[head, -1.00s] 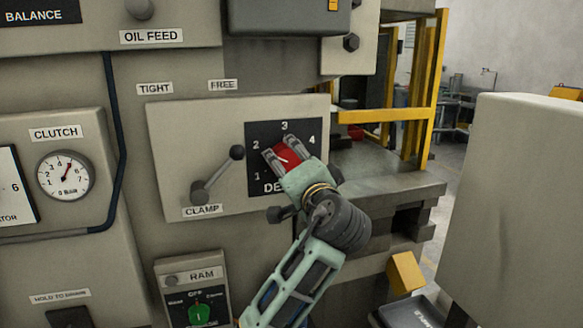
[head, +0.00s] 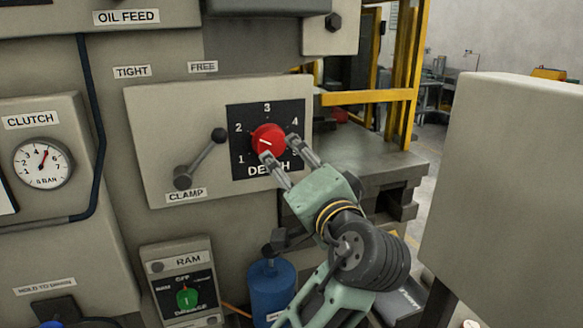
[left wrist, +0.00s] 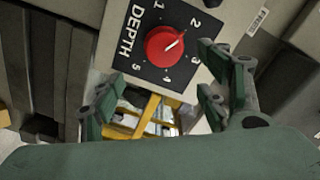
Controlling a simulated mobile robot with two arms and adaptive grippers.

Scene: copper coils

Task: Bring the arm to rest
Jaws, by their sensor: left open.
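My left gripper (head: 285,152) is open and empty, close in front of the DEPTH dial's black plate (head: 240,168). The red knob (head: 267,138) is at the middle of that plate, its white mark pointing roughly toward 2. In the head view the fingertips are at the knob's lower right edge; I cannot tell whether they touch it. In the left wrist view the open fingers (left wrist: 162,75) are spread either side of and below the red knob (left wrist: 165,46), which shows between and beyond them. My right gripper is not in view.
The CLAMP lever (head: 202,158) stands left of the dial. Below are the RAM panel with a green knob (head: 187,298) and a blue cylinder (head: 272,290). A yellow frame (head: 365,97) is behind at the right, and a large grey box (head: 510,185) fills the right side.

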